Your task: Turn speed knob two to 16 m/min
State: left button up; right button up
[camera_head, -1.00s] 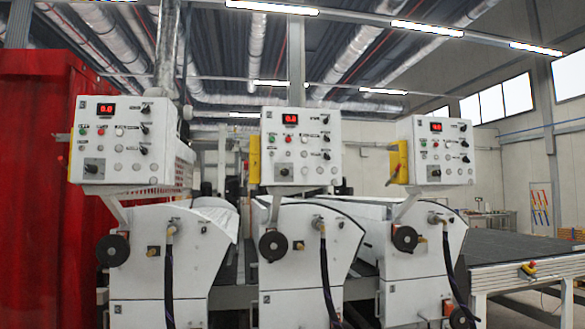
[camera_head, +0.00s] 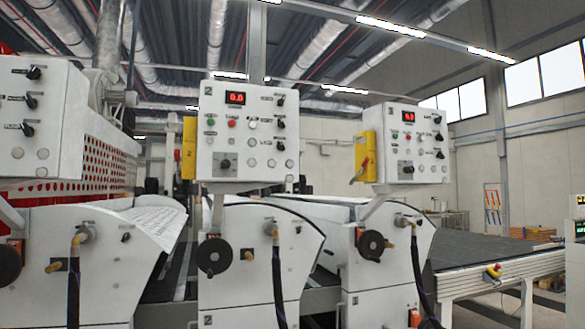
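The middle control panel (camera_head: 248,135) is a white box with a red display (camera_head: 235,98) that appears to read 0.0. Black knobs run down its right side: an upper knob (camera_head: 280,101), a middle knob (camera_head: 280,123) and a lower knob (camera_head: 279,146). A grey square plate with a dark rotary switch (camera_head: 224,163) is at its lower left. The labels are too small to read, so I cannot tell which knob sets speed. Neither of my grippers is in view.
A similar panel (camera_head: 411,144) stands at the right, its display also seemingly 0.0. Another panel (camera_head: 38,118) is cut off at the left. White machine housings (camera_head: 262,250) with black handwheels (camera_head: 214,256) and hoses stand below. A dark conveyor (camera_head: 485,250) extends right.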

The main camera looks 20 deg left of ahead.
aim_at(225, 165)
jog(key=z, duration=0.3)
jog(key=i, duration=1.45)
jog(key=u, duration=0.65)
jog(key=i, duration=0.8)
jog(key=u, duration=0.85)
